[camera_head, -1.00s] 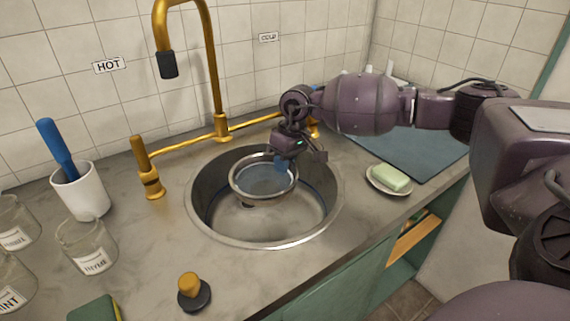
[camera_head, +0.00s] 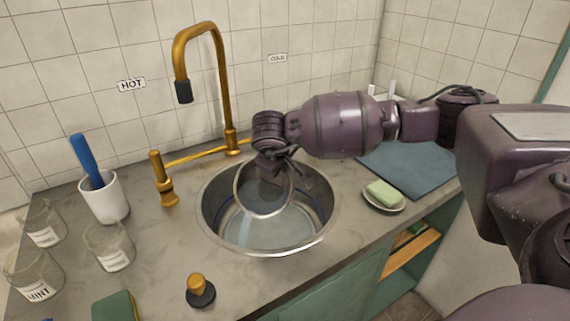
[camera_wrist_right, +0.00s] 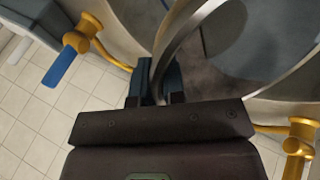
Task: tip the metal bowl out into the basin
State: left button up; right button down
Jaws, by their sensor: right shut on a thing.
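The metal bowl (camera_head: 258,199) hangs over the basin (camera_head: 262,251) in the head view, tilted steeply with its open side facing the camera. I see no liquid left inside it. Pale bluish liquid covers the basin floor. My right gripper (camera_head: 281,168) is shut on the bowl's upper rim. In the right wrist view the two blue fingers of the right gripper (camera_wrist_right: 160,80) pinch the rim of the bowl (camera_wrist_right: 190,33). My left gripper is not in view.
A brass faucet (camera_head: 220,90) arches behind the basin, with a brass handle (camera_head: 162,180) at its left. A soap dish (camera_head: 397,206) with green soap (camera_head: 383,193) and a blue-grey mat (camera_head: 425,170) lie right. A stopper (camera_head: 200,291) stands in front; glass jars (camera_head: 108,246) stand left.

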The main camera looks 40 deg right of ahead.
jog(key=r+h, duration=0.1)
jog(key=a+t+h, duration=0.1)
jog(key=shift+s+a+r+t+h, duration=0.3)
jog(key=shift+s+r, duration=0.05)
jog(key=shift+s, duration=0.05)
pick_arm(q)
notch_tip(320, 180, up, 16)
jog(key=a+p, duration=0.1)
jog(key=p, duration=1.7)
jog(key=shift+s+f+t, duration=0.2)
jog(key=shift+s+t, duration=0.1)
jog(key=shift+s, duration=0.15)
pick_arm(e)
jog(key=s+a+n+t+h, duration=0.1)
jog(key=s+a+t+h, duration=0.3)
jog(key=a+h, duration=0.4)
jog(key=shift+s+a+r+n+t+h, duration=0.2)
jog(key=shift+a+n+t+h, duration=0.15)
jog(key=shift+t, duration=0.45)
